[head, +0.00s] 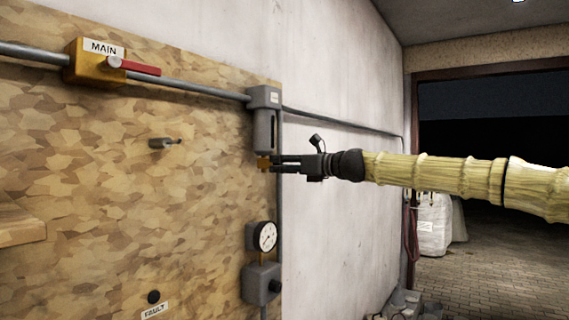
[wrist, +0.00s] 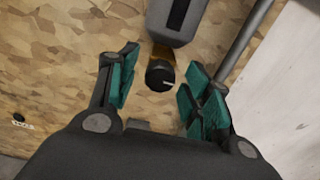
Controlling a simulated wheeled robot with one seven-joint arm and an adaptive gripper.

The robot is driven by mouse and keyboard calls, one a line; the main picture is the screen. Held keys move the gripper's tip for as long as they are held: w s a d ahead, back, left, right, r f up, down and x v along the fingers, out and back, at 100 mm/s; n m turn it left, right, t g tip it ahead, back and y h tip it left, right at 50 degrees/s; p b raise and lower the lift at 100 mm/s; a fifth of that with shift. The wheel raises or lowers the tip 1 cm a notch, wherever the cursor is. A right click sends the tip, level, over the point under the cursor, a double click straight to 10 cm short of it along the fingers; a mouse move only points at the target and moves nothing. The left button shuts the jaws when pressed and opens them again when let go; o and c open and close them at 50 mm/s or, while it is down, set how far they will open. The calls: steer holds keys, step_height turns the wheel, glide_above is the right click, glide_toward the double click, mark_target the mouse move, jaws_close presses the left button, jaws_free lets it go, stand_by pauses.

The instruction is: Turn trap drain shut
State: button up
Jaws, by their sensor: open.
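The trap (head: 265,115) is a grey body with a small label and a dark sight slot, fixed on the pipe at the board's right edge. Its drain (head: 263,162) is a small brass piece at the bottom, partly hidden by my gripper. In the wrist view the drain (wrist: 160,76) shows as a dark round knob with a light line, on a brass stem below the trap body (wrist: 178,20). My gripper (head: 276,162) is open. In the wrist view its teal finger pads (wrist: 160,88) stand either side of the knob, with gaps on both sides.
A yellow MAIN valve (head: 88,62) with a red lever (head: 135,67) sits on the pipe at upper left. A grey peg (head: 165,143) sticks out from the board. A gauge (head: 265,237) and grey regulator (head: 261,284) are below the trap. A vertical pipe (wrist: 240,42) runs close right.

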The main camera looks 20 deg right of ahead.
steer(key=shift+w+d+f, duration=0.2)
steer(key=shift+w+d, duration=0.1)
steer(key=shift+d, duration=0.1)
steer(key=shift+s+r, duration=0.5)
steer(key=shift+s, duration=0.35)
steer(key=c, duration=0.3)
steer(key=shift+a, duration=0.15)
steer(key=c, duration=0.4)
steer(key=shift+w+f, duration=0.15)
steer(key=shift+w, duration=0.05)
steer(key=c, duration=0.3)
steer(key=shift+f, duration=0.1)
